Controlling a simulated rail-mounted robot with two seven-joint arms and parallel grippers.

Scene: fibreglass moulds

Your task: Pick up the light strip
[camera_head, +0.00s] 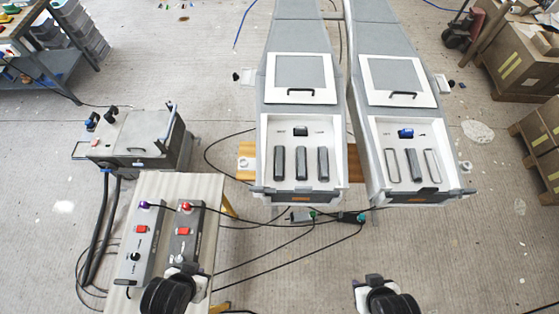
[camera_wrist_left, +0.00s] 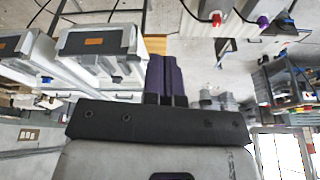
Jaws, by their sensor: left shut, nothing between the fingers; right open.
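Several dark grey bars, which may be the light strips, stand upright in the picture in the white trays of two grey moulds in the head view. The left mould's tray (camera_head: 262,135) holds three bars, one of them in the middle (camera_head: 301,163). The right mould's tray (camera_head: 375,130) shows a slim dark bar (camera_head: 413,165) between two pale-centred slots. My left gripper (camera_head: 190,275) is over the front of the small table, away from the trays; its fingers (camera_wrist_left: 166,75) are shut and empty in the left wrist view. My right gripper (camera_head: 374,283) is low in the head view, below the right tray, open.
Two control boxes with red switches (camera_head: 142,228) (camera_head: 183,232) lie on the small table (camera_head: 210,181). Black cables cross the floor between the table and moulds. A grey machine (camera_head: 145,138) stands behind the table. Cardboard boxes (camera_head: 520,60) stand at the right.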

